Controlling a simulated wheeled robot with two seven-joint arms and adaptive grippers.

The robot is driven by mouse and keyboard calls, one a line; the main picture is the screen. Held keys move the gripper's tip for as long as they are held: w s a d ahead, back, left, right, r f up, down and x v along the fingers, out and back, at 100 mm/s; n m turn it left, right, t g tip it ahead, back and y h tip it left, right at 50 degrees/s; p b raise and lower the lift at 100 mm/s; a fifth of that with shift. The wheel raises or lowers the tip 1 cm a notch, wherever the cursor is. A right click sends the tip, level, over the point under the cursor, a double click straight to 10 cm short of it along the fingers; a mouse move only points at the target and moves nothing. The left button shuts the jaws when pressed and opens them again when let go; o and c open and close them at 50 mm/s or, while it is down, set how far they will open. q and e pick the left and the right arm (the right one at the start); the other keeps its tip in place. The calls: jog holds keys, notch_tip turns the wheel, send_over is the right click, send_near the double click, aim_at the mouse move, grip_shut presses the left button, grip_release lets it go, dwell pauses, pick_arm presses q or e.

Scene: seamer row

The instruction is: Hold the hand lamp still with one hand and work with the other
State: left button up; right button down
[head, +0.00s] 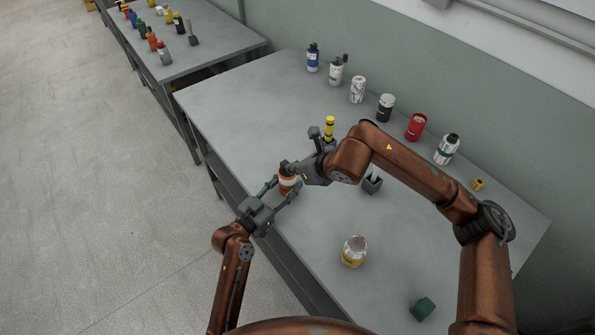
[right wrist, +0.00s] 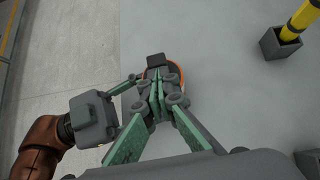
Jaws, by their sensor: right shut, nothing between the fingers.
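The hand lamp appears to be the orange cylinder with a white band (head: 289,184), standing near the table's left edge. Its orange rim and a dark block on top show in the right wrist view (right wrist: 157,62), partly hidden by my fingers. My left gripper (head: 286,189) has its fingers on either side of the lamp and appears closed on it. Its finger reaches the lamp in the right wrist view. My right gripper (head: 290,168) is shut and empty, its fingertips at the lamp's top; I cannot tell whether they touch it.
A yellow-and-black rod (head: 329,128) stands in a grey holder behind my right gripper. Another grey holder (head: 372,184), a yellow-labelled jar (head: 354,251) and a green block (head: 422,309) are to the right. Several bottles and cans, including a red can (head: 416,127), line the back.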

pick_arm(q)
jog(key=shift+s+d, duration=0.1)
jog(key=shift+d, duration=0.05)
pick_arm(e)
jog(key=shift+d, duration=0.1)
jog(key=shift+s, duration=0.1)
jog(key=s+d+f+v, duration=0.1)
jog(key=f+v, duration=0.1)
jog(key=v, duration=1)
jog(key=shift+s+d+r, duration=0.25)
jog(key=shift+s+d, duration=0.05)
jog(key=shift+s, duration=0.2)
pick_arm(q)
jog(key=o, duration=1.3)
